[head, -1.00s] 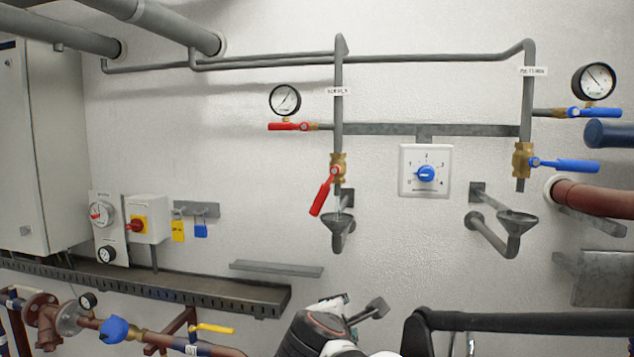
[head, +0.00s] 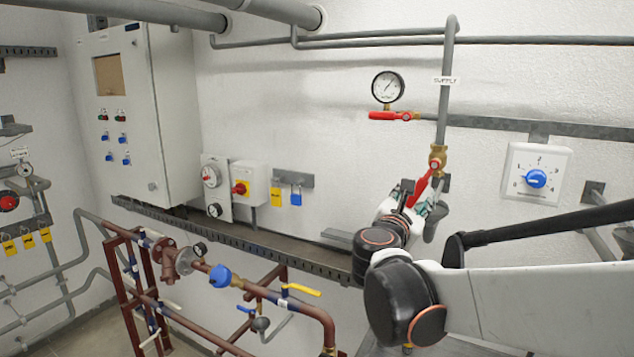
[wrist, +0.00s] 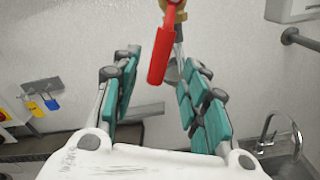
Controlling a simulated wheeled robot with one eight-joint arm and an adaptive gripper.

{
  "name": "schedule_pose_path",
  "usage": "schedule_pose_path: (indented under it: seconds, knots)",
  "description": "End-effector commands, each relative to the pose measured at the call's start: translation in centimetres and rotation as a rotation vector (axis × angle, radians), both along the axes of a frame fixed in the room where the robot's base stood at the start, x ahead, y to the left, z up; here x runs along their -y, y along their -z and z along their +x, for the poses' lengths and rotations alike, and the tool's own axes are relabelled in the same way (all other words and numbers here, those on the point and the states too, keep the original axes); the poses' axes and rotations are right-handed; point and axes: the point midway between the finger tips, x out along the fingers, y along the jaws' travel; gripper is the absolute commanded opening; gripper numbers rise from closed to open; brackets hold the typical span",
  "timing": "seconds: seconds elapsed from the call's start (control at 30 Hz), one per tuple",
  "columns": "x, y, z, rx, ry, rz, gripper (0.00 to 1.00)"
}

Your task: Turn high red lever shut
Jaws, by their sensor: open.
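A red lever (head: 423,187) sits on a brass valve (head: 437,160) on the vertical supply pipe and slants down to the left. A higher, smaller red lever (head: 390,116) lies level under the pressure gauge (head: 388,87). My gripper (head: 424,207) is at the lower, slanting lever. In the wrist view, my open gripper (wrist: 163,65) has its teal-padded fingers on either side of that red lever (wrist: 160,52). The lever hangs in the gap, and I see no clear contact. The higher lever is outside the wrist view.
A grey funnel (head: 434,218) is just below the valve, partly hidden by my gripper. A blue-knobbed dial box (head: 537,174) is on the wall to the right. A yellow-handled valve (head: 300,289) and pipework stand at lower left. A ledge (head: 250,242) runs along the wall.

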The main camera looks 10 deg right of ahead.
Motion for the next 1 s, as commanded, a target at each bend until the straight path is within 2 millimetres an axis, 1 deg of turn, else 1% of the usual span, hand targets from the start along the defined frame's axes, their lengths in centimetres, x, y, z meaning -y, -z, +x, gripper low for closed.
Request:
schedule_pose_path:
  seconds: [0.03,0.2,0.4,0.53,0.8,0.83,0.87,0.9,1.0]
  knots:
    - [0.8,-0.1,1.0,0.000,0.004,0.000,0.41]
    - [2.6,-0.1,3.4,0.001,0.002,0.001,0.41]
    - [3.8,0.0,5.2,0.001,0.000,0.002,0.41]
    - [4.2,0.0,5.7,0.001,0.000,0.002,0.41]
    - [4.2,0.0,5.7,0.001,0.000,0.002,0.41]
    - [4.2,0.0,5.7,0.001,0.000,0.002,0.36]
    - [4.2,0.0,5.7,0.001,0.000,0.002,0.29]
    - [4.2,0.0,5.7,0.001,0.000,0.002,0.20]
    - [4.2,0.0,5.7,0.001,0.000,0.002,0.00]
